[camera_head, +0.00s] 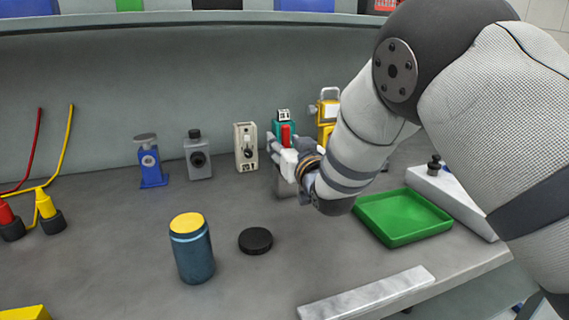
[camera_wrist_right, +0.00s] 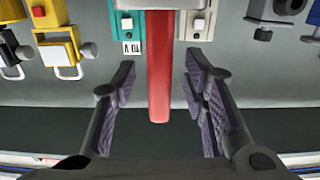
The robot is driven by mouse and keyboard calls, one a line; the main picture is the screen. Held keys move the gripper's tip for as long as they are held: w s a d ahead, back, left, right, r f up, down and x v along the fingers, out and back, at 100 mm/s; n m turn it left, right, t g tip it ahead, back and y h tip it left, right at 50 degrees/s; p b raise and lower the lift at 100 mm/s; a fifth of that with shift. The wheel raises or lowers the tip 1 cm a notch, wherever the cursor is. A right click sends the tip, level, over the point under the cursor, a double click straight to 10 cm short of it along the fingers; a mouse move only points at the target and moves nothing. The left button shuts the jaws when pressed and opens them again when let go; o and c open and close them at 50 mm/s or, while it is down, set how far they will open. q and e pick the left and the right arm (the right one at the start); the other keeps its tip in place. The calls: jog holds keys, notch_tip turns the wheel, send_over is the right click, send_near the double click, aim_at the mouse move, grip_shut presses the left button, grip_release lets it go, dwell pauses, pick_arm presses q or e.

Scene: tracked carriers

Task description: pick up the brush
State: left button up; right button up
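A red bar-like handle, which I take for the brush (camera_wrist_right: 159,75), hangs between the fingers of my right gripper (camera_wrist_right: 160,92) in the right wrist view. Gaps show on both sides of it, so the fingers are open and not touching it. In the head view the red end (camera_head: 285,136) stands upright just above my right gripper (camera_head: 287,160), in front of the teal device. The brush's lower part is mostly hidden by the gripper, and I cannot make out its bristles. My left gripper is not in view.
Several devices, including a blue one (camera_head: 151,168) and a yellow one (camera_head: 328,112), stand along the back wall. A green tray (camera_head: 402,216) is at right. A blue jar with a yellow lid (camera_head: 192,252), a black disc (camera_head: 255,240) and a pale bar (camera_head: 366,294) are in front.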

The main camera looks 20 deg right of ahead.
jog(key=shift+w+r, duration=0.1)
grip_shut()
